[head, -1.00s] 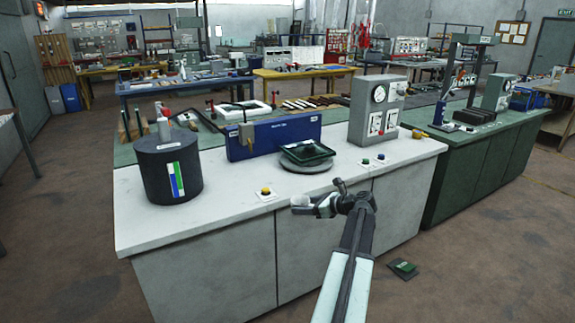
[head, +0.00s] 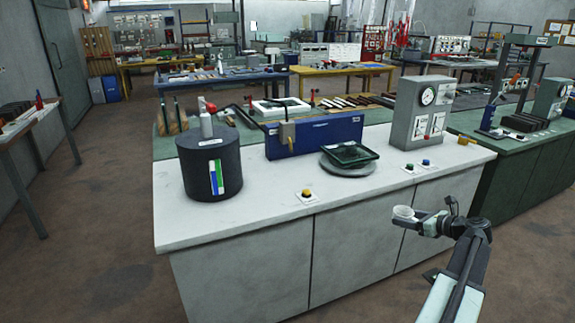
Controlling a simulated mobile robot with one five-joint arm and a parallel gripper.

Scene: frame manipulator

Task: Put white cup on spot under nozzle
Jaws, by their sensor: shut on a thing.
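My gripper (head: 424,220) is in front of the white bench's front edge, at the right of the picture. It is shut on a small white cup (head: 403,212), which looks upright. A blue box (head: 335,135) stands on the bench with a small tan and dark fitting (head: 287,133) on its left end. This fitting may be the nozzle, but I cannot tell. No marked spot under it can be made out.
The white bench top (head: 260,222) has bare room along its front.

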